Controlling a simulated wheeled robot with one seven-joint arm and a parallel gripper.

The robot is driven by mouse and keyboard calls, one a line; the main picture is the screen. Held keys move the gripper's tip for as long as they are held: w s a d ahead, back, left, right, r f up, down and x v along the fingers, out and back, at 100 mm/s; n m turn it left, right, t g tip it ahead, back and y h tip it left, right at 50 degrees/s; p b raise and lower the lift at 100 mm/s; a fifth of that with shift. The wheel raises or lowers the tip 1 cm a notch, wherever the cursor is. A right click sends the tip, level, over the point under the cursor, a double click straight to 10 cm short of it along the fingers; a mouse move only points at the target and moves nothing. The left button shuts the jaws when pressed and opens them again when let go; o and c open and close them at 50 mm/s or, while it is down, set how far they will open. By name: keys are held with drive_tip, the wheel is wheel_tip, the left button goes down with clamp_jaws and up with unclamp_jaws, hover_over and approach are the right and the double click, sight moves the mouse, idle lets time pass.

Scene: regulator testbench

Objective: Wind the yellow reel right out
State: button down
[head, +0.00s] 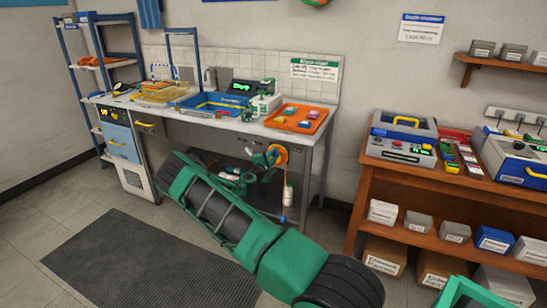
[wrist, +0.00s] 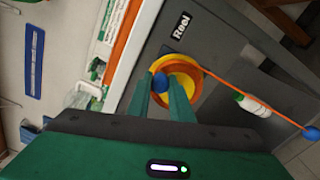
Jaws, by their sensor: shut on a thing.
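The yellow reel (wrist: 184,74) with an orange ring is mounted on the grey bench panel, beside a "Reel" label (wrist: 182,25). In the head view the reel (head: 283,152) shows at the bench's front, partly behind my gripper (head: 272,156). In the wrist view my gripper (wrist: 160,86) is shut on a small blue knob (wrist: 160,80) in front of the reel. An orange cord (wrist: 252,98) runs from the reel to a blue ball (wrist: 309,134). In the head view the cord hangs down. The fingers hide part of the reel.
A white bottle (wrist: 252,105) with a green end is close to the cord. Above the reel, the bench (head: 225,122) carries an orange tray (head: 297,117) and a blue basin (head: 212,103). A wooden shelf unit (head: 386,176) stands at right. Open floor lies at left.

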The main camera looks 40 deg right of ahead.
drive_tip(key=shift+a+f, duration=0.2)
drive_tip(key=shift+f, duration=0.1)
drive_tip(key=c, duration=1.6)
unclamp_jaws()
drive_tip(key=shift+d+r, duration=0.1)
drive_tip(key=shift+r, duration=0.05)
drive_tip(key=v, duration=1)
drive_tip(key=shift+s+a, duration=0.1)
drive_tip(key=shift+a, duration=0.25)
